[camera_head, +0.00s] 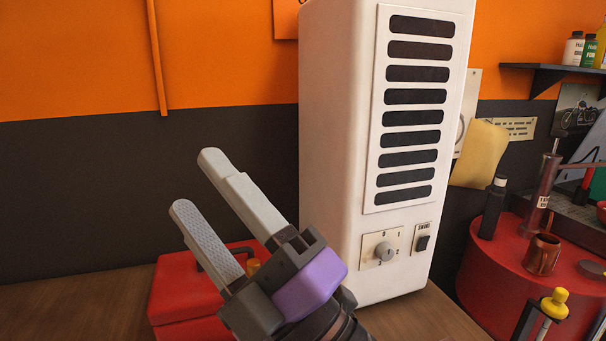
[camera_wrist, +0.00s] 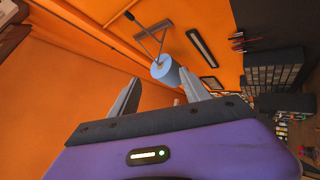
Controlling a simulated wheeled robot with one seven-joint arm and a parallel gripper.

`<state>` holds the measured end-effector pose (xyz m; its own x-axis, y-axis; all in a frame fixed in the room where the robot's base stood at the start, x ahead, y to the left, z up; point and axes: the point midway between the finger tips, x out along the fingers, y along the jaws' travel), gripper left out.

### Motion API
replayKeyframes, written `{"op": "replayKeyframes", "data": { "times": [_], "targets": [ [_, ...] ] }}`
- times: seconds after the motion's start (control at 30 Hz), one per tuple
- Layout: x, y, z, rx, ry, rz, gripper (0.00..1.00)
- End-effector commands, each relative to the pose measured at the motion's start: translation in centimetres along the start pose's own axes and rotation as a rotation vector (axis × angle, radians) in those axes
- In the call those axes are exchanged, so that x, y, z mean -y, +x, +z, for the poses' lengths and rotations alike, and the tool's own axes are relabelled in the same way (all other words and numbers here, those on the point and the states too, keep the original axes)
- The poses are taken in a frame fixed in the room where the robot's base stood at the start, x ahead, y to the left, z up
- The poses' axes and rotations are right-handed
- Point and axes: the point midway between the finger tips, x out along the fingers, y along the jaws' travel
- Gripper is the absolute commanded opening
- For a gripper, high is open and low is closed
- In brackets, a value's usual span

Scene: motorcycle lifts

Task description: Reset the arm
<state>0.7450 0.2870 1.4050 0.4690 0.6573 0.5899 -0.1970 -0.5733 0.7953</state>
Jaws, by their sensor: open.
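My gripper (camera_head: 194,186) is in the lower middle of the head view, with grey fingers and a purple body. Its two fingers stand apart with nothing between them, and they point up and to the left. In the wrist view the gripper (camera_wrist: 160,88) shows both fingers at the lower middle, apart and empty, facing an orange wall. In the head view the gripper is in front of a red toolbox and left of a tall white heater-like unit.
The white unit (camera_head: 335,130) has vents, a knob (camera_head: 384,251) and a switch (camera_head: 423,242). The red toolbox (camera_head: 180,290) sits on a wooden surface (camera_head: 60,310). A red drum (camera_head: 500,260) with a bottle (camera_head: 492,208) and cup (camera_head: 541,254) stands right. A blue roll (camera_wrist: 166,72) shows in the wrist view.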

Motion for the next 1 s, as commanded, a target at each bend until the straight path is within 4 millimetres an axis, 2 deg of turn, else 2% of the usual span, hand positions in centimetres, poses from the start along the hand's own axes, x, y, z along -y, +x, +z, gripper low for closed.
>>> {"op": "replayKeyframes", "data": {
  "times": [0.1, 0.2, 0.3, 0.43, 0.57, 0.7, 0.87, 1.0],
  "targets": [
    [-2.4, -1.3, 1.1, 0.053, 0.185, 0.114, 0.55],
    [-3.8, -3.0, 2.3, 0.098, 0.324, 0.203, 0.55],
    [-4.7, -5.2, 3.8, 0.147, 0.450, 0.287, 0.55],
    [-4.8, -8.8, 5.8, 0.222, 0.593, 0.385, 0.55],
    [-4.2, -12.9, 7.5, 0.304, 0.717, 0.471, 0.55],
    [-2.7, -18.0, 8.7, 0.405, 0.825, 0.546, 0.55],
    [-0.3, -24.2, 9.1, 0.537, 0.917, 0.604, 0.55],
    [1.9, -29.8, 8.5, 0.663, 0.973, 0.626, 0.55]
  ]
}}
